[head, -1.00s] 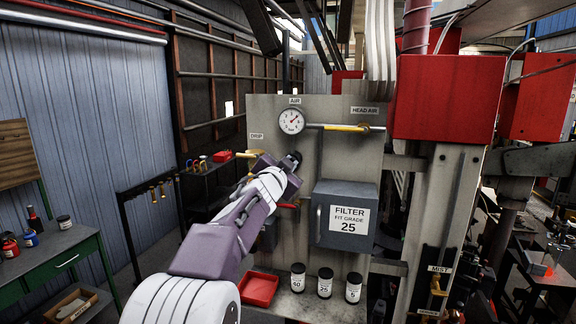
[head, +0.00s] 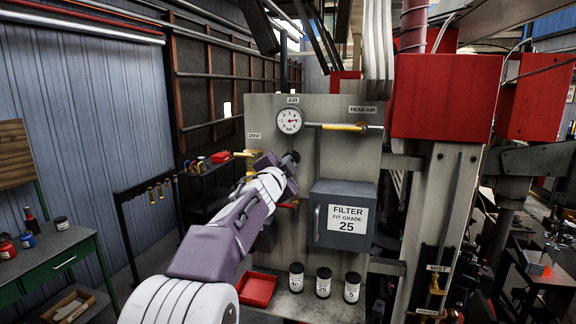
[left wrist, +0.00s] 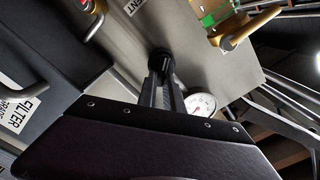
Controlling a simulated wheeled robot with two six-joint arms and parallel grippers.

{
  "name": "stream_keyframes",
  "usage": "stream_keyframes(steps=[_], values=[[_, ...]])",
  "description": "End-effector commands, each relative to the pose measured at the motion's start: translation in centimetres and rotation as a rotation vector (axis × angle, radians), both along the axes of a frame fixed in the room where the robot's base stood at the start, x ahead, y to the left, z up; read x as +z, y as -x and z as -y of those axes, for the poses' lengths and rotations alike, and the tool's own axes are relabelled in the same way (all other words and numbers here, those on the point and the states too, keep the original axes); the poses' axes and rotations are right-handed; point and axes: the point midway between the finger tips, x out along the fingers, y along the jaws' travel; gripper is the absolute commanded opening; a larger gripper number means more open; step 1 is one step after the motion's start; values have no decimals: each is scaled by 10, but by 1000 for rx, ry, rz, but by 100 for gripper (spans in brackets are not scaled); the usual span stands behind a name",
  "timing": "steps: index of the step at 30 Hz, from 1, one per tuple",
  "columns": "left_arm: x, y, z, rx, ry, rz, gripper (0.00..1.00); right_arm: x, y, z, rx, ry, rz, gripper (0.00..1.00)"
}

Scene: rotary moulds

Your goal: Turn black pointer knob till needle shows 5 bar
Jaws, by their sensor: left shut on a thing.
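The round white AIR gauge (head: 289,121) is on the grey panel, and its red needle now points roughly to the right; the numbers are too small to read. It also shows in the left wrist view (left wrist: 200,104), partly hidden by my gripper. The black knob (head: 295,156) is below the gauge, mostly hidden by my left gripper (head: 287,161). In the left wrist view the black knob (left wrist: 160,60) is at the tips of my left gripper (left wrist: 163,78), which is shut on it. Which way its pointer faces cannot be told. My right gripper is not in view.
A yellow-handled HEAD AIR valve (head: 345,127) is right of the gauge. A grey FILTER box (head: 330,240) is below right. A red tray (head: 259,290) and several dark canisters (head: 323,283) stand on the ledge below. A brass DRIP fitting (head: 252,155) is on the left.

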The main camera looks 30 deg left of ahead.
Motion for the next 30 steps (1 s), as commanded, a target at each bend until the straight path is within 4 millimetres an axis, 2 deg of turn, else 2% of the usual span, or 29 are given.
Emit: stream_keyframes(steps=[3, 4, 6, 16, 24, 30], values=[[0, 0, 0, 1, 1, 0, 0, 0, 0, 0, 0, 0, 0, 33], [0, 0, 0, 1, 1, 0, 19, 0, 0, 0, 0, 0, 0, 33], [0, 0, 0, 1, 1, 0, 33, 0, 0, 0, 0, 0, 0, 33], [1, 4, 1, 1, 1, 2, 33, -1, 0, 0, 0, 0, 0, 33], [1, 59, 13, 2, 0, 3, 33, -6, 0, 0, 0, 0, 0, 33], [0, 85, 20, 1, 1, 0, 33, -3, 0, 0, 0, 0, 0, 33]])
